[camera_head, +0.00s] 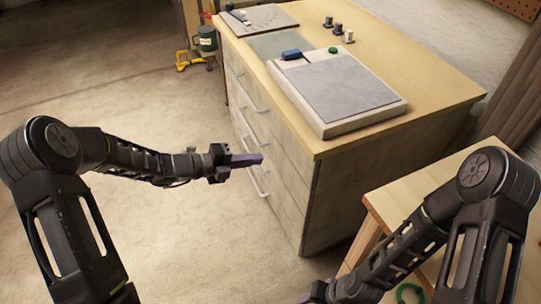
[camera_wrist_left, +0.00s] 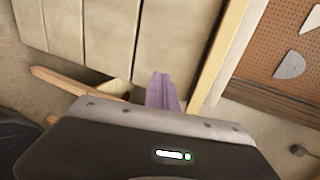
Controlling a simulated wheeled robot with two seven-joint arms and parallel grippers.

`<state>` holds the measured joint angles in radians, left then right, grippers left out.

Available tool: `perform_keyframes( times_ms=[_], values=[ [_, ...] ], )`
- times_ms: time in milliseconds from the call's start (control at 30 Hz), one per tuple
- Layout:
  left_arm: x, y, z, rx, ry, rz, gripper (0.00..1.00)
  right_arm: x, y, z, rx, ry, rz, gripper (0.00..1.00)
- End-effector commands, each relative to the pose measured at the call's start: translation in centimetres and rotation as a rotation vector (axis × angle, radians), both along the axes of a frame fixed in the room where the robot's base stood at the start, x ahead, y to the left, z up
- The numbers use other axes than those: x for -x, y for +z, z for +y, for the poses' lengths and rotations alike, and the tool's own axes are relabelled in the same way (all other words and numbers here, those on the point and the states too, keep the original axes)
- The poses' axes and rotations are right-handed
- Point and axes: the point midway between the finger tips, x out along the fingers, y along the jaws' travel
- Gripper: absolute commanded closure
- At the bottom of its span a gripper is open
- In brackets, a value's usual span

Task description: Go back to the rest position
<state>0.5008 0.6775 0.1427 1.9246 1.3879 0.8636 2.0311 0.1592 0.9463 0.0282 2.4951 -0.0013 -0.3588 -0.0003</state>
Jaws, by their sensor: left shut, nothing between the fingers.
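My left gripper (camera_head: 247,160) is in front of the workbench's drawer side in the head view, with its purple fingers together and nothing between them. In the left wrist view the purple fingers (camera_wrist_left: 162,92) also show closed, pointing toward the pale drawer fronts. My right arm comes in from the right in the head view. Only a bit of purple at my right gripper (camera_head: 318,291) shows at the bottom edge, and its fingertips are cut off.
The workbench (camera_head: 430,82) carries a grey-topped white box (camera_head: 345,88), a blue block (camera_head: 291,54) and several small pieces. Drawer handles (camera_head: 257,182) stick out near my left gripper. A wooden stool (camera_head: 385,205) stands at right, with a green ring (camera_head: 409,291).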

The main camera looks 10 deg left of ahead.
Motion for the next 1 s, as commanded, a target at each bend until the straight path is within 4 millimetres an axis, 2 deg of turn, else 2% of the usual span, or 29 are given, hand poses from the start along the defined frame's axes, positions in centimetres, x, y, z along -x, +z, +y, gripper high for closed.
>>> perform_keyframes(
  times_ms=[33, 200, 800, 933, 1000],
  values=[
    [0.4, 0.3, 0.8, -0.001, 0.003, 0.000, 1.00, 0.0, 0.1, 0.0, 0.000, 0.001, 0.000, 0.64],
    [1.2, 0.7, 1.8, 0.000, 0.000, 0.000, 1.00, 0.0, 0.1, 0.0, -0.001, 0.001, -0.001, 0.64],
    [1.2, 0.7, 2.0, -0.006, -0.003, -0.008, 1.00, 0.0, 0.1, 0.0, -0.001, 0.001, -0.001, 0.64],
    [1.1, 0.2, 2.2, -0.070, -0.024, -0.073, 1.00, 0.0, 0.1, 0.0, -0.001, 0.001, -0.001, 0.64],
    [1.2, -0.8, 2.6, -0.170, -0.058, -0.142, 1.00, 0.0, 0.1, 0.0, -0.001, 0.001, -0.001, 0.64]
  ],
)
